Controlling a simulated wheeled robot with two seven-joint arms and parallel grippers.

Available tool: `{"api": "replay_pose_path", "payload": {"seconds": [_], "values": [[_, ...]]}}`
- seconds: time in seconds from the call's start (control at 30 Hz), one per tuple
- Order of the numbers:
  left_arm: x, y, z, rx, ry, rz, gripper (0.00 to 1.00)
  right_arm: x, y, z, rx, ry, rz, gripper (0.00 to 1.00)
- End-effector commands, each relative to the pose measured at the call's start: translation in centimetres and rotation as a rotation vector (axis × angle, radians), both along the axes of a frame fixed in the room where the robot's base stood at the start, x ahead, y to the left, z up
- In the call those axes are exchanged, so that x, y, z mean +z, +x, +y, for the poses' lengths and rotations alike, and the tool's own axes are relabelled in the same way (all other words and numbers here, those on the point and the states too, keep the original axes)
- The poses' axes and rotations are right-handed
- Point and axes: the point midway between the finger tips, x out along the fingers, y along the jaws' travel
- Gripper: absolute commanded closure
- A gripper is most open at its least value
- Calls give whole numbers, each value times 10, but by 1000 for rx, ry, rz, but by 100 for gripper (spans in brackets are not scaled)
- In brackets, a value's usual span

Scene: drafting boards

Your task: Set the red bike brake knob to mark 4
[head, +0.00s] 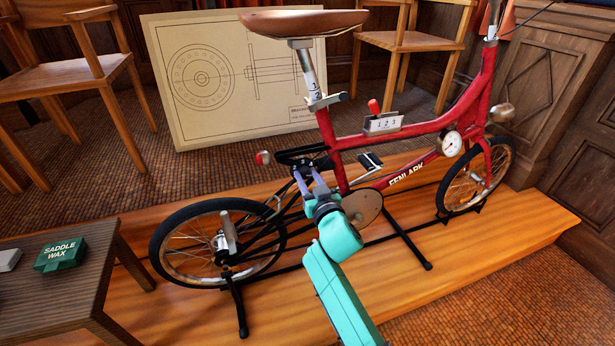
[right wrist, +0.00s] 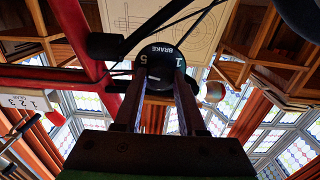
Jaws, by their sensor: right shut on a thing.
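The red bike (head: 410,136) stands on a black stand on a wooden platform. Its brake knob (head: 305,160) is a small black dial behind the seat tube, with white digits, 3 and 4 seemingly among them. In the right wrist view the dial (right wrist: 162,56) reads BRAKE, with a 1 at its right and a 5 at its lower left. My right gripper (head: 306,174) reaches up to the dial from the front, its two fingers (right wrist: 159,88) closed on the knob's sides. The fingers hide part of the dial, so I cannot tell its setting. My left gripper is out of view.
A gear box marked 1 2 3 (head: 382,124) with a red lever sits on the frame tube. The saddle (head: 303,23) overhangs above. A drawing board (head: 180,110) leans behind. A low table (head: 60,295) holding a green saddle wax box (head: 60,255) stands at left.

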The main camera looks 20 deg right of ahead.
Motion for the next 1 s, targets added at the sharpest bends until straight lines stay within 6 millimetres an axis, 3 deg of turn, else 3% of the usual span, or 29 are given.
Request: {"api": "replay_pose_path", "payload": {"seconds": [0.6, 1.0], "values": [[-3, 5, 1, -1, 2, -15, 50, -2, 0, 1, 2, -532, -32, 100], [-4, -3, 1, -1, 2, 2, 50, -2, 0, 2, 2, -698, -43, 100]]}}
